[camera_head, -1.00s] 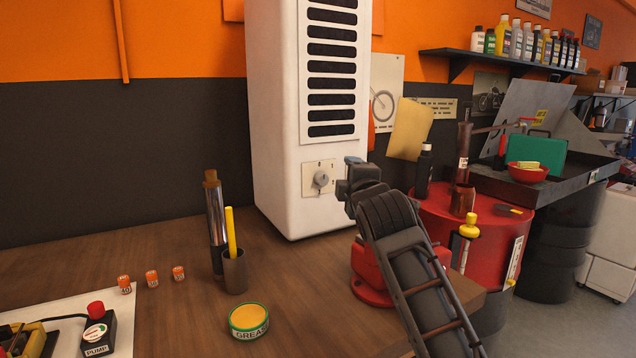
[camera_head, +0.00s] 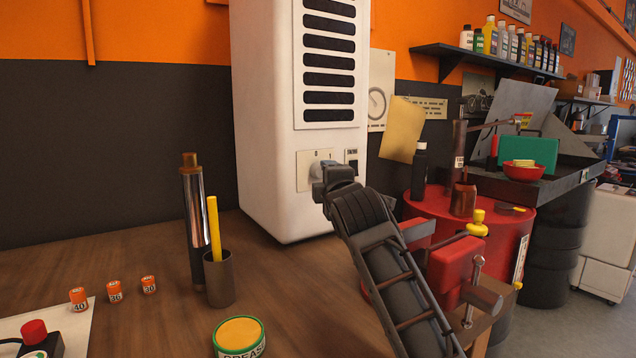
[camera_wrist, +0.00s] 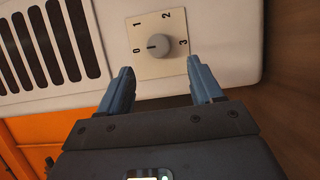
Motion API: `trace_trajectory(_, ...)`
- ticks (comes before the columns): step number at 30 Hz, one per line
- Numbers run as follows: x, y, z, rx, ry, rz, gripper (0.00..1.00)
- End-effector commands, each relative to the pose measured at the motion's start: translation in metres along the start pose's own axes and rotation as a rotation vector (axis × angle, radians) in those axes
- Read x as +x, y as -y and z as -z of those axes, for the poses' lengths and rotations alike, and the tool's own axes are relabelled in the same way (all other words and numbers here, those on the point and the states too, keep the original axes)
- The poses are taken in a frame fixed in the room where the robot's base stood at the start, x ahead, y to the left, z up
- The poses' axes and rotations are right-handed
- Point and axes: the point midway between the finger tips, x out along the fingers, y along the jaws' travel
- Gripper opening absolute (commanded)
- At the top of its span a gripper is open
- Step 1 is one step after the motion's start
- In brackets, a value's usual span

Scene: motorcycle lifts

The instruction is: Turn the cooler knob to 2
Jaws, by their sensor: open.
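The white cooler (camera_head: 262,130) stands at the back of the wooden workbench. Its round grey knob (camera_wrist: 152,47) sits on a beige dial plate (camera_wrist: 138,66) marked 0, 1, 2 and 3. In the wrist view the knob's dark mark points towards 0. In the head view the knob (camera_head: 316,168) is partly hidden by my gripper (camera_head: 324,184), which is in front of the cooler. In the wrist view my gripper's two blue-grey fingers (camera_wrist: 159,65) are open and empty, their tips just short of the knob, one to each side of it.
A metal cylinder (camera_head: 195,225) and a dark cup (camera_head: 220,280) holding a yellow stick stand on the bench left of my arm. A grease tin (camera_head: 239,336) is nearer. A red vise (camera_head: 455,268) is right of my arm. The bench directly before the cooler is clear.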

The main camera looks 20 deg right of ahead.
Motion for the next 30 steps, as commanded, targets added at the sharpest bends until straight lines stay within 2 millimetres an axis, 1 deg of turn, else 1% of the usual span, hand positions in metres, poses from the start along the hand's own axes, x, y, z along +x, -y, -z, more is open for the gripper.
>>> trace_trajectory(5,0.017,-0.002,0.000,-0.001,0.000,0.000,0.65)
trace_trajectory(12,0.050,-0.002,0.001,0.000,-0.001,0.000,0.65)
trace_trajectory(18,0.069,-0.002,0.000,0.000,0.000,-0.001,0.65)
trace_trajectory(23,0.075,-0.002,0.000,0.000,-0.001,-0.001,0.65)
trace_trajectory(30,0.076,-0.001,0.000,0.000,-0.001,-0.001,0.65)
